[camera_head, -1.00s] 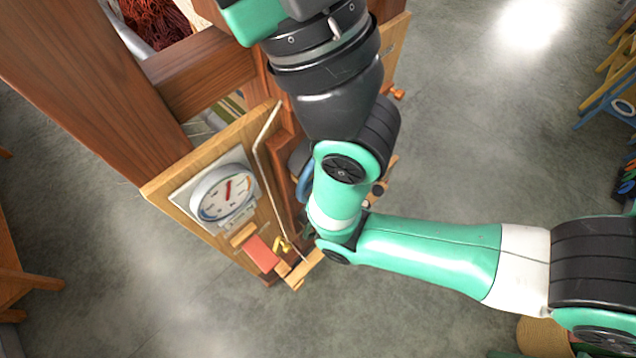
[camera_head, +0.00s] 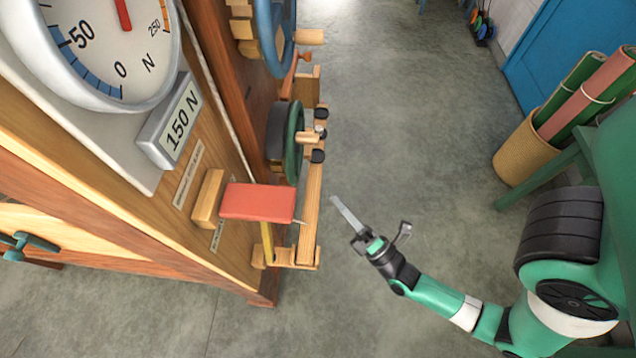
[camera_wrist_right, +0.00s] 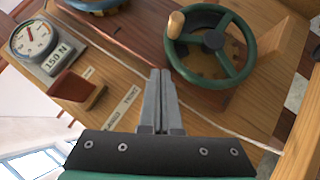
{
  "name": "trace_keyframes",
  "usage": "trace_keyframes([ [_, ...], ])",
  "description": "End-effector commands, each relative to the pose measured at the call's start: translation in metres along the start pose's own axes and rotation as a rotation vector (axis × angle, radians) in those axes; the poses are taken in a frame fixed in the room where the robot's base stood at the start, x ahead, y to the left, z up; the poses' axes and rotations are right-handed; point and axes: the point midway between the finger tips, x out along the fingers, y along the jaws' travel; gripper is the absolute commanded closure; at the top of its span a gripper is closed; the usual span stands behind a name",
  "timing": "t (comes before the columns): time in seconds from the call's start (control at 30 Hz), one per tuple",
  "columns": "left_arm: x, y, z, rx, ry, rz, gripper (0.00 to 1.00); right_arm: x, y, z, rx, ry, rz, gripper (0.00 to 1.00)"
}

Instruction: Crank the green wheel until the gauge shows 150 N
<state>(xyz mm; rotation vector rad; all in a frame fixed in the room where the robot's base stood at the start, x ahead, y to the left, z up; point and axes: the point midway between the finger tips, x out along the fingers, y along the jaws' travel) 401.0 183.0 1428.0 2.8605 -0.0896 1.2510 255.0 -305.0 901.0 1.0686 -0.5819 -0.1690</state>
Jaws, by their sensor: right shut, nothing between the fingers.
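The green wheel (camera_head: 293,143) shows nearly edge-on at the side of the wooden frame. In the right wrist view the green wheel (camera_wrist_right: 243,72) faces me, with a black hub and a tan crank knob (camera_wrist_right: 175,25) at its upper left. The gauge (camera_head: 108,70) is a round white dial, cut off by the view's top edge, with a red needle pointing upward. A plate (camera_head: 175,120) below it reads 150 N. My right gripper (camera_head: 336,200) is shut and empty, apart from the wheel. In the wrist view my right gripper (camera_wrist_right: 160,72) points towards the wheel. My left gripper is not in view.
A red block (camera_head: 258,203) and wooden brackets stick out below the wheel. A blue wheel (camera_head: 272,35) sits above it. A basket (camera_head: 525,150) with rolled cloth stands at the right. The grey floor between is clear.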

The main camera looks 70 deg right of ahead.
Motion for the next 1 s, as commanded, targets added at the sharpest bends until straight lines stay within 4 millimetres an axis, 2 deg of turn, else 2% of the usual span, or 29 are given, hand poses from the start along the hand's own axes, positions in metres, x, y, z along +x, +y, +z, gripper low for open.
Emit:
trace_keyframes([
  [0.03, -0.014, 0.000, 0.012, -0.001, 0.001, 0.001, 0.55, -0.013, -0.019, -0.004, -0.005, -0.001, -0.017, 1.00],
  [0.07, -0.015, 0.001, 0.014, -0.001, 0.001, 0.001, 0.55, -0.015, -0.022, -0.004, -0.007, -0.002, -0.022, 1.00],
  [0.37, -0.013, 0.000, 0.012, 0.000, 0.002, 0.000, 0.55, -0.007, -0.019, -0.002, -0.006, -0.009, -0.020, 1.00],
  [0.57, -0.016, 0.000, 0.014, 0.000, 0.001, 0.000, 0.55, 0.024, -0.020, -0.002, -0.006, -0.011, -0.016, 1.00],
  [0.87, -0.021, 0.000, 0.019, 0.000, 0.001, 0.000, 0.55, 0.090, -0.021, -0.001, -0.006, -0.010, -0.014, 1.00],
  [1.0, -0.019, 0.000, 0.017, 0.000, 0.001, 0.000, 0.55, 0.103, -0.021, 0.014, -0.010, -0.013, -0.019, 1.00],
])
